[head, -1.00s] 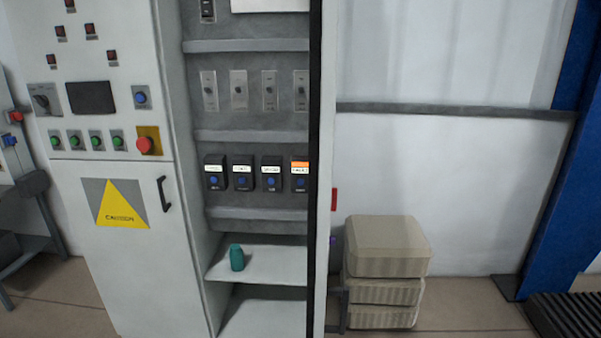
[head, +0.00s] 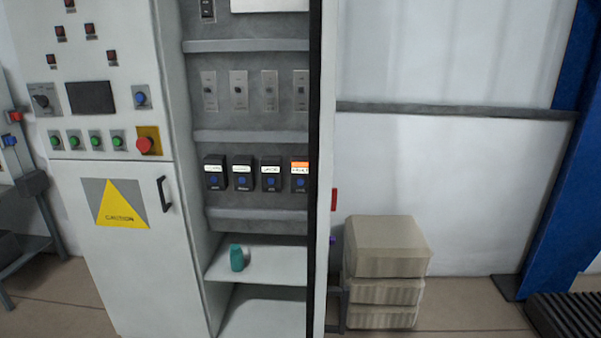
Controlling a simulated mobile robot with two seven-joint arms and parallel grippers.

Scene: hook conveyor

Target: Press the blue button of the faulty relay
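Several dark relays with blue buttons stand in a row in the open cabinet. The rightmost relay (head: 299,175) has an orange label that appears to read "FAULT", and its blue button (head: 300,183) faces me. Its right edge lies close to the dark cabinet frame. The other relays, such as the leftmost one (head: 214,173), have pale labels. Neither of my grippers is in view.
A cabinet door (head: 120,235) with a handle and caution sign is at left, below a panel of buttons. A teal bottle (head: 237,258) stands on the white shelf (head: 275,262) under the relays. Stacked beige boxes (head: 385,248) sit right of the cabinet.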

